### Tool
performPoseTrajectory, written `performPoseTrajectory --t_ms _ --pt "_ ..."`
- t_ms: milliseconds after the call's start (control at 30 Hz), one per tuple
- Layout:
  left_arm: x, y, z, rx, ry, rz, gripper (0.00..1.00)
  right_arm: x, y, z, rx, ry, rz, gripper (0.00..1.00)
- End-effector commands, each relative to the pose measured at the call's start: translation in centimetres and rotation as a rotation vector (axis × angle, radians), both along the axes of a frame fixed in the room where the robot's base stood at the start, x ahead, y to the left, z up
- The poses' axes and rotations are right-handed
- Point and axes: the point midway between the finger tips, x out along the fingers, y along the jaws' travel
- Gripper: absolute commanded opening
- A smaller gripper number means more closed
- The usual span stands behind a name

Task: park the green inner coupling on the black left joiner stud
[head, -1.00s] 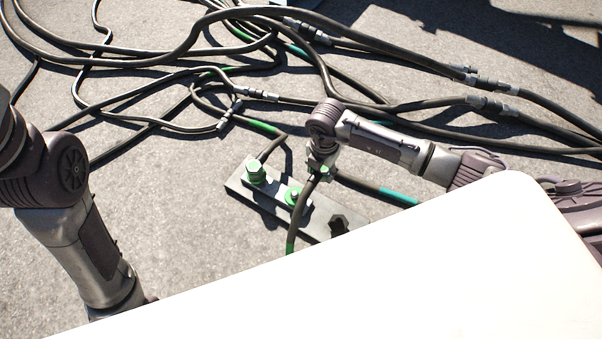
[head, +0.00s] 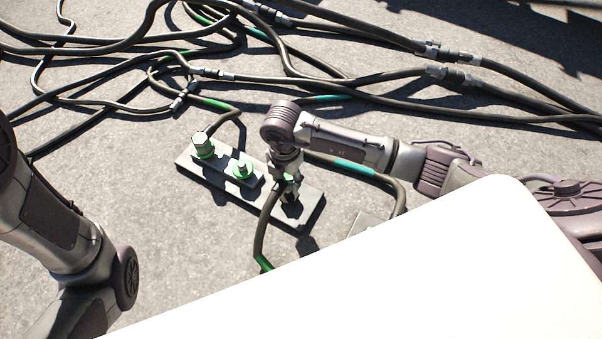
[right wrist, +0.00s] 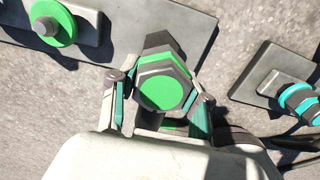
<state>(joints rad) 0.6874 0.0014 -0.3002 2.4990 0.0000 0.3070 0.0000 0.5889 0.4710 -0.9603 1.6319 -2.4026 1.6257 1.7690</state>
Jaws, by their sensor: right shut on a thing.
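My right gripper (head: 289,184) is over the right end of a dark grey base plate (head: 222,185). It is shut on the green inner coupling, a hexagonal piece with a green face (right wrist: 161,92) and a dark cable. The black left joiner stud (right wrist: 160,42) shows partly behind the coupling in the right wrist view; the coupling hides the rest. I cannot tell whether the coupling touches the stud. A bare green-ringed stud (head: 243,169) stands in the middle of the plate, and another green coupling (head: 203,145) sits at its left end. My left gripper is out of view.
A second plate with a stud (right wrist: 275,80) and a teal-banded coupling (right wrist: 299,98) lies to the right in the right wrist view. Several dark cables (head: 370,88) cross the ground behind. Bare concrete (head: 130,200) lies left of the plate.

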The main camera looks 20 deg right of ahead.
Motion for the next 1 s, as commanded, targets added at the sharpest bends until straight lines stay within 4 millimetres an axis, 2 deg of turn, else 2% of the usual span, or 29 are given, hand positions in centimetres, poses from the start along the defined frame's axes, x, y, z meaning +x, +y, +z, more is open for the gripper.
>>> performPoseTrajectory --t_ms 233,467,700,1000 --pt "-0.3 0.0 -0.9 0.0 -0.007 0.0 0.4 0.1 0.3 -0.9 0.0 -0.003 0.001 0.06" --pt "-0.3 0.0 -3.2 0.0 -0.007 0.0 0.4 0.1 0.3 -3.0 0.0 -0.003 0.001 0.06" --pt "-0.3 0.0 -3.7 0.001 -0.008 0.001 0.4 0.1 0.3 -4.6 -0.001 -0.002 0.0 0.06" --pt "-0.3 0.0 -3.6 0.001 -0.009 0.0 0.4 0.1 0.3 -4.7 0.0 -0.003 0.0 0.06"
